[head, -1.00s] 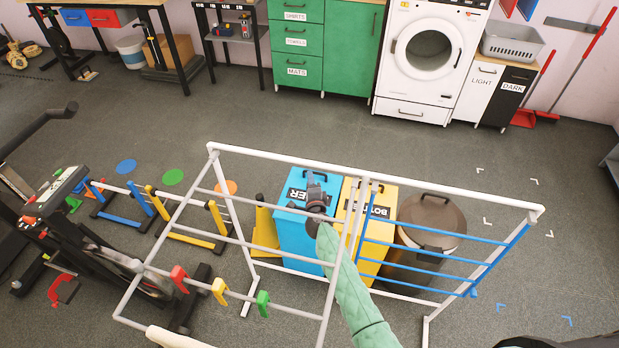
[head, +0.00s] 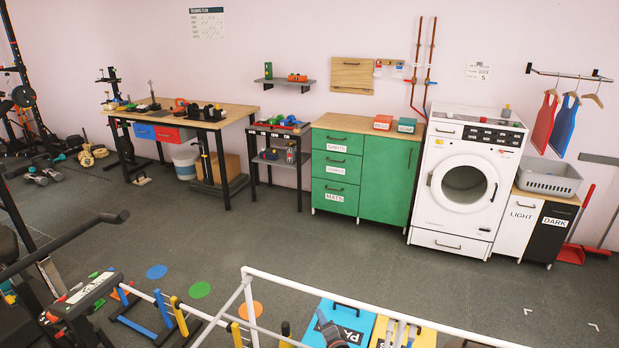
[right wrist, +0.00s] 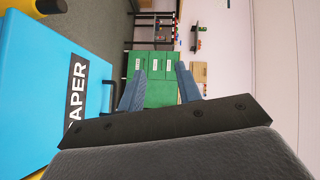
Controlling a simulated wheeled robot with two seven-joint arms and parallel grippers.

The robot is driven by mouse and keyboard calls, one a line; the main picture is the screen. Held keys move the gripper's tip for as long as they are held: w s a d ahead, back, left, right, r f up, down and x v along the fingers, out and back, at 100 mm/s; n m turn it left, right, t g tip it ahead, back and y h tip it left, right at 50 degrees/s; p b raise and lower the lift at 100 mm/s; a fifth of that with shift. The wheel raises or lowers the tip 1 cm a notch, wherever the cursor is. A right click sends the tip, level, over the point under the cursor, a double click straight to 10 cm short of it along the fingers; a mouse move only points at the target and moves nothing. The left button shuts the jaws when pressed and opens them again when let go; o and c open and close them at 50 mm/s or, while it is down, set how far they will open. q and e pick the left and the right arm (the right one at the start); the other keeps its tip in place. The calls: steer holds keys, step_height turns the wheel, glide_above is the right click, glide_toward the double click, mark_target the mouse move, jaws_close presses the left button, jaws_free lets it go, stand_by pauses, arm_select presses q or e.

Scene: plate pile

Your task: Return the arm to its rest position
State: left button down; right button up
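My right gripper (head: 329,330) shows at the bottom edge of the head view, in front of the blue paper bin (head: 345,312) and behind the white rack rail. Most of my right arm is out of the picture. In the right wrist view, the two grey-blue fingers of my right gripper (right wrist: 158,88) stand apart with nothing between them, so it is open and empty. The blue paper bin also shows close by at the left of that view (right wrist: 40,100). My left gripper is not in view.
A white drying rack (head: 300,282) crosses the bottom, with a yellow bin (head: 410,335) behind it. A treadmill-like machine (head: 85,300) stands at lower left. Green cabinets (head: 385,175) and a washing machine (head: 465,185) line the wall. The middle floor is clear.

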steer(key=s+d+f+n+g+h, duration=0.1)
steer(key=s+d+f+n+g, duration=0.1)
steer(key=s+f+n+g, duration=0.55)
steer(key=s+d+f+n+g+h, duration=0.1)
steer(key=s+d+f+n+g, duration=0.3)
steer(key=s+f, duration=0.6)
steer(key=s+d+f+g+h, duration=0.1)
steer(key=s+f, duration=0.4)
steer(key=s, duration=0.6)
steer(key=s+d+f+n+g+h, duration=0.1)
steer(key=s+d+f, duration=0.3)
steer(key=s, duration=0.7)
steer(key=s+d+f+n+g+h, duration=0.1)
steer(key=s+d+f, duration=0.2)
steer(key=s+f, duration=0.3)
steer(key=s, duration=0.5)
steer(key=shift+s, duration=0.25)
steer(key=shift+f, duration=0.1)
